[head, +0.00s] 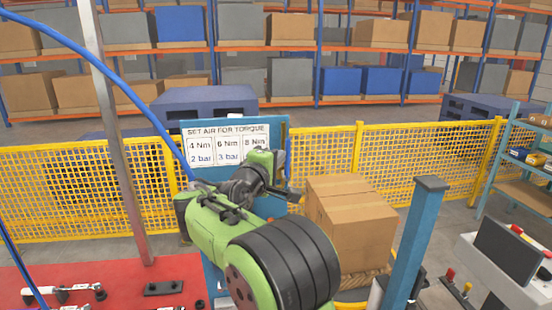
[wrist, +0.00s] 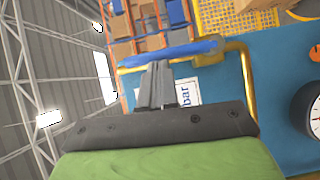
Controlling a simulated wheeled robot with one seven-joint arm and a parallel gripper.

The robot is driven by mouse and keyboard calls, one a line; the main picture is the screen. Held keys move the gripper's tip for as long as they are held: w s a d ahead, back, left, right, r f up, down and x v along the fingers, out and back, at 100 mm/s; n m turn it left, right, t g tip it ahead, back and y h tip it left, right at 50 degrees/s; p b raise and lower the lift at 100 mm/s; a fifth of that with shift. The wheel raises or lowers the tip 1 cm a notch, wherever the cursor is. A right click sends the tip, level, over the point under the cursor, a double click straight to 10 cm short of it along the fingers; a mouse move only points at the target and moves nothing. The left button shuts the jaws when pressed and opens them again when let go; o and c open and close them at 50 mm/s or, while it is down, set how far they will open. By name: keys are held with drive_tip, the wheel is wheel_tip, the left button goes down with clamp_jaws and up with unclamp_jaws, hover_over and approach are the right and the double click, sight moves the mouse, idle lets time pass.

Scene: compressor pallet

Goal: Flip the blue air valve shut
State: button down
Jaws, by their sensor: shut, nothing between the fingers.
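The blue air valve shows in the wrist view as a long blue lever (wrist: 180,52) lying almost level across the picture, at the yellow pipe (wrist: 248,78). My gripper (wrist: 158,66) is shut and empty, its fingertips just below the left half of the lever in the picture. I cannot tell whether they touch it. In the head view my gripper (head: 281,165) is in front of the blue panel, at the right end of the torque sign (head: 226,146). The valve cannot be made out there; my arm covers much of the panel.
A round gauge (wrist: 314,104) sits on the blue panel (wrist: 285,75) at the right of the wrist view. Cardboard boxes (head: 352,225) stand right of my arm, near a blue post (head: 414,245). A yellow mesh fence (head: 420,155) runs behind. A blue hose (head: 110,75) hangs at left.

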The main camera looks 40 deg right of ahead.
drive_tip(key=shift+s+d+r+m, duration=0.1)
drive_tip(key=shift+d+r+m, duration=0.1)
drive_tip(key=shift+m, duration=0.1)
drive_tip(key=s+d+f+m+y+b, duration=0.2)
drive_tip(key=s+d+f+m+y, duration=0.2)
drive_tip(key=d+m+y, duration=0.3)
drive_tip(key=shift+d+m+y, duration=0.3)
drive_tip(key=shift+d+m, duration=0.2)
drive_tip(key=shift+d, duration=0.1)
idle(0.7)
drive_tip(key=shift+f, duration=0.1)
idle(0.5)
drive_tip(key=s+a+r+p, duration=0.1)
drive_tip(key=s+a+r, duration=0.3)
drive_tip(key=s+r, duration=0.4)
drive_tip(key=shift+s+r, duration=0.2)
drive_tip(key=shift+r, duration=0.6)
